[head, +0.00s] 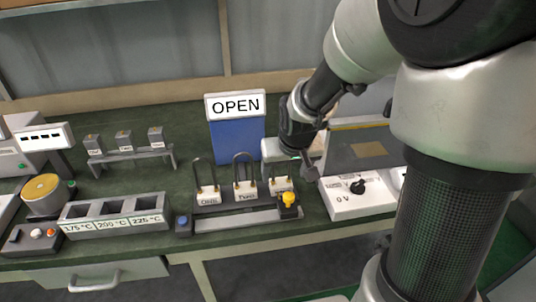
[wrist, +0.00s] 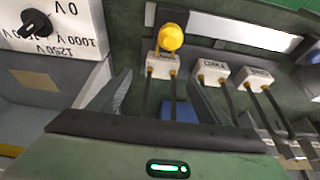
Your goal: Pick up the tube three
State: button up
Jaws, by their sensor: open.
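Tube three is a U-shaped dark rod on a white labelled block; its block (head: 281,185) is the rightmost of three on the rack in the head view, partly hidden by my gripper. In the wrist view tube three's block (wrist: 162,66) lies between the fingertips, with its rods running down between the fingers. My gripper (wrist: 159,80) is open and empty, one finger on each side, with no clear contact. In the head view my gripper (head: 309,172) hangs just right of and above tube three. Tube two (head: 246,190) and tube one (head: 208,197) stand to its left.
A yellow knob (head: 289,199) sits on a dark block close in front of tube three. A white voltage box (head: 358,196) with a black dial is to the right. An OPEN sign (head: 236,106) stands behind. A temperature-labelled block (head: 114,218) is at left.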

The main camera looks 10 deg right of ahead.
aim_at(281, 181)
jog(key=b+x, duration=0.2)
jog(key=x, duration=0.3)
jog(key=shift+w+a+f, duration=0.15)
jog(key=shift+a, duration=0.05)
jog(key=c, duration=1.3)
